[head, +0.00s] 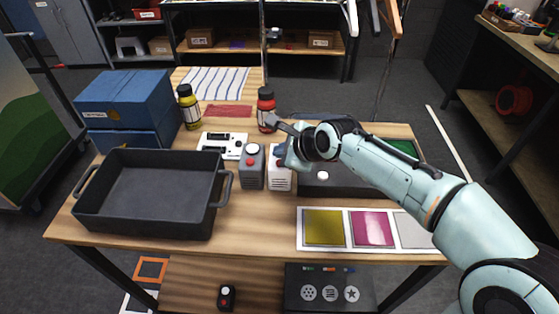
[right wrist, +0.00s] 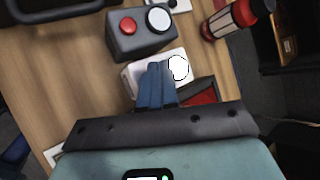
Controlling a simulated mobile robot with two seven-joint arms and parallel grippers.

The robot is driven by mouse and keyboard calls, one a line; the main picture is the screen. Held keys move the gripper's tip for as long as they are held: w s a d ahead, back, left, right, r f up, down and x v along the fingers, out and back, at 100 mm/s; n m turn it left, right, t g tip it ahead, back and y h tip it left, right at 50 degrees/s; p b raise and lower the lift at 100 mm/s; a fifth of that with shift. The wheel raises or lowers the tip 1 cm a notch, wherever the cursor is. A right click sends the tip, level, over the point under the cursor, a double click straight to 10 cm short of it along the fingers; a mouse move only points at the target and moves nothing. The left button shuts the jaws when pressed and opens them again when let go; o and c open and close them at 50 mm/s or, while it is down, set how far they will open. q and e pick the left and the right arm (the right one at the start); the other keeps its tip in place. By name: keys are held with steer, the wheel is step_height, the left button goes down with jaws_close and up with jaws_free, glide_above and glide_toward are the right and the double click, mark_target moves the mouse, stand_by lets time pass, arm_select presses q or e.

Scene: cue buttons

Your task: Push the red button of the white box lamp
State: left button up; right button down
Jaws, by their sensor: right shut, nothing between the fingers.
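The white box lamp (head: 280,180) stands on the table, just right of a similar grey box. My right gripper (head: 281,153) is shut and empty, with its blue fingertips at the top of the white box. In the right wrist view the shut fingers (right wrist: 155,68) lie over the top of the white box (right wrist: 130,78), beside its round white lamp (right wrist: 178,67). The fingers hide most of the red button there, and I cannot tell whether they touch it. My left gripper is not in view.
The grey box (head: 251,178) has a red button (right wrist: 128,26) and a white lamp (right wrist: 158,18). A black tray (head: 150,215) stands left. A red bottle (head: 266,108) and a yellow bottle (head: 189,108) stand behind. A panel with coloured squares (head: 348,213) lies in front right.

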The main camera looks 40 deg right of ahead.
steer(key=shift+f, duration=0.1)
steer(key=shift+f+b, duration=0.3)
steer(key=shift+f, duration=0.1)
steer(key=shift+f, duration=0.35)
stand_by(0.7)
steer(key=shift+r, duration=0.15)
steer(key=shift+r+p, duration=0.65)
steer(key=shift+r, duration=0.05)
step_height(320, 180, up, 6)
steer(key=p, duration=0.5)
stand_by(0.5)
